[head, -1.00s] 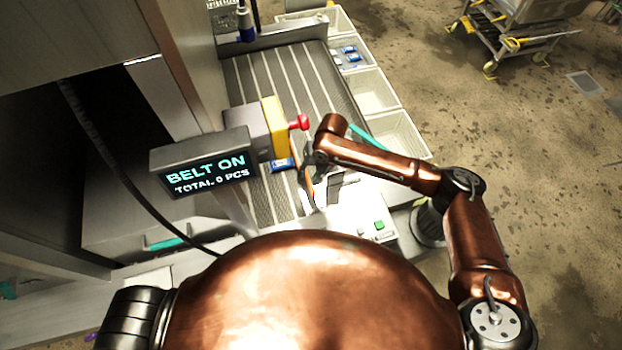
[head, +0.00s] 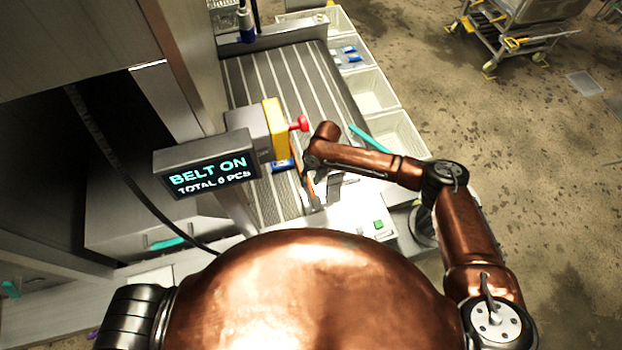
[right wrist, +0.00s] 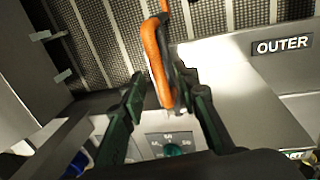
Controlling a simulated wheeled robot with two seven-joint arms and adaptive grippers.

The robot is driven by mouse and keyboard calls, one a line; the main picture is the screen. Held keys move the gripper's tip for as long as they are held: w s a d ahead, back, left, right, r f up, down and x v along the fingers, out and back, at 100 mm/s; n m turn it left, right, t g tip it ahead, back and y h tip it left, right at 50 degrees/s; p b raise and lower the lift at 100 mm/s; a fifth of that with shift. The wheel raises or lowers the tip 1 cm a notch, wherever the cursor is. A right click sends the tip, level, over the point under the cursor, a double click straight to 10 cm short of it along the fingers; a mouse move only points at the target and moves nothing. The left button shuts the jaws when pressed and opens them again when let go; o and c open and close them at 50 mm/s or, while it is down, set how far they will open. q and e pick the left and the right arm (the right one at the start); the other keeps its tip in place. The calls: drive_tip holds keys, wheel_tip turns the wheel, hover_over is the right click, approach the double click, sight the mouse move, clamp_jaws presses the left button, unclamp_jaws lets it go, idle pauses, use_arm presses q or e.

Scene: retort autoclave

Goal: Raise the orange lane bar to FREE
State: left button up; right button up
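The orange lane bar (right wrist: 157,62) runs down from the top of the right wrist view, and its rounded lower end sits between the fingers of my right gripper (right wrist: 168,92). The fingers are apart, one on each side of the bar, with a gap visible at least on the left. In the head view the bar (head: 308,188) is a thin orange strip beside my right gripper (head: 322,190), over the near end of the striped belt (head: 290,85). A FREE label cannot be read in either view. My left gripper is not in view.
A display (head: 207,164) reading BELT ON stands left of the belt. A yellow box with a red knob (head: 298,124) is close to my right gripper. White bins (head: 372,92) line the belt's right side. The wrist view shows an OUTER label (right wrist: 283,46) and a green knob (right wrist: 174,150).

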clamp_jaws()
idle(0.3)
idle(0.3)
